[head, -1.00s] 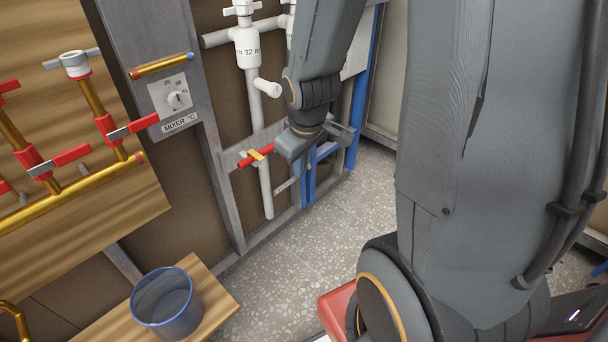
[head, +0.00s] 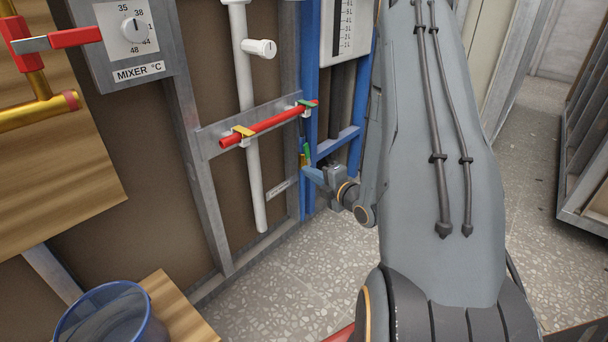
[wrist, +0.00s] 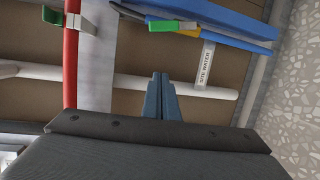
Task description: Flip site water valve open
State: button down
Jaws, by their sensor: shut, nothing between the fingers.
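A small green lever (head: 307,152) with a yellowish part below it sits by a thin blue pipe, just above my gripper. My gripper (head: 308,173) is shut and empty. In the wrist view its fingertips (wrist: 161,76) are together, below and apart from the green handle in the picture. I cannot tell the depth gap.
A blue bucket (head: 112,320) stands on a wooden board. Speckled floor is open at lower middle.

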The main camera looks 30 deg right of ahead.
aim_at(306, 159)
jog(key=shift+w+d+f+n+t+b, duration=0.35)
jog(key=shift+w+d+b, duration=0.4)
jog(key=shift+w+b, duration=0.8)
jog(key=shift+w+d+f+n+t+b, duration=0.4)
jog(key=shift+w+d+b, duration=0.3)
jog(key=shift+w+b, duration=0.85)
jog(key=shift+w+d+f+n+t+b, duration=0.2)
jog(key=shift+w+d+t+b, duration=0.4)
jog(key=shift+w+b, duration=0.95)
jog(key=shift+w+r+p, duration=0.1)
jog(key=shift+w+p, duration=0.3)
